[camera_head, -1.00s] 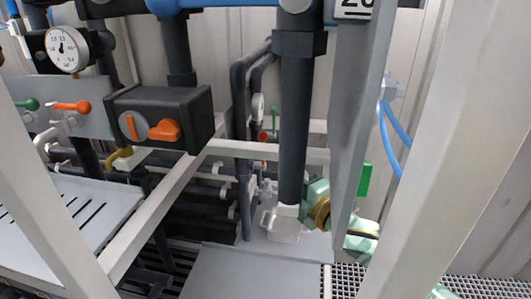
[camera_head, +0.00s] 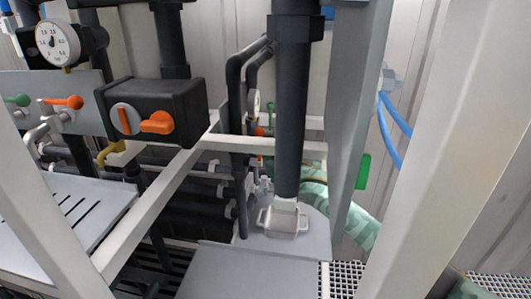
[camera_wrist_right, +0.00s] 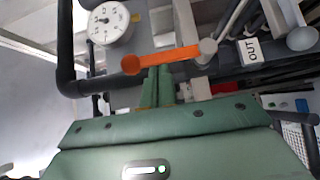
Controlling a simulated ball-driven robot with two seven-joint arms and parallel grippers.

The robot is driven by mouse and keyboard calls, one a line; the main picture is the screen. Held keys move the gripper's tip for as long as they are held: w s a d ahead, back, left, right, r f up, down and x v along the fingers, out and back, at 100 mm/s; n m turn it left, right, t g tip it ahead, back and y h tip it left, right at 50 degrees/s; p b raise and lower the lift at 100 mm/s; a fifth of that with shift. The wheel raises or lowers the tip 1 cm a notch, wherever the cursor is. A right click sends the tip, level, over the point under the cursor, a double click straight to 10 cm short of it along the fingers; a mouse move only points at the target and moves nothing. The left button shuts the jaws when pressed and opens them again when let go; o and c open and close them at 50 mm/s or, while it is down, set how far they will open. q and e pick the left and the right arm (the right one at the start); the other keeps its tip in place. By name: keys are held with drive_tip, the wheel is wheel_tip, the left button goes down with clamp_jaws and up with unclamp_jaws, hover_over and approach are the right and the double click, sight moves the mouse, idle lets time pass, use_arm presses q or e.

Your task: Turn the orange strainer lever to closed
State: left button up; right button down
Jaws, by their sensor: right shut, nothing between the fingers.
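In the right wrist view, an orange lever (camera_wrist_right: 170,58) lies nearly level, its round knob at the left and its grey pivot at the right. My right gripper (camera_wrist_right: 160,74) is shut, with its green fingers together and empty. Their tips are at the lever's lower edge near mid-length; I cannot tell whether they touch it. In the head view, a small orange piece (camera_head: 260,132) beside the dark pipes may be the same lever. My green right arm (camera_head: 350,222) reaches behind the grey post there, its fingers hidden. My left gripper is not in view.
A round gauge (camera_wrist_right: 109,22) and an "OUT" label (camera_wrist_right: 250,50) flank the lever in the wrist view. In the head view, a thick dark pipe (camera_head: 291,110) and a grey post (camera_head: 350,120) crowd my right arm. Other orange handles (camera_head: 157,123) are at the left.

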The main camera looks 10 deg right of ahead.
idle(0.4)
drive_tip(key=shift+w+d+r+p, duration=0.1)
drive_tip(key=shift+w+r+p, duration=0.15)
drive_tip(key=shift+p, duration=0.4)
drive_tip(key=shift+m+g, duration=0.3)
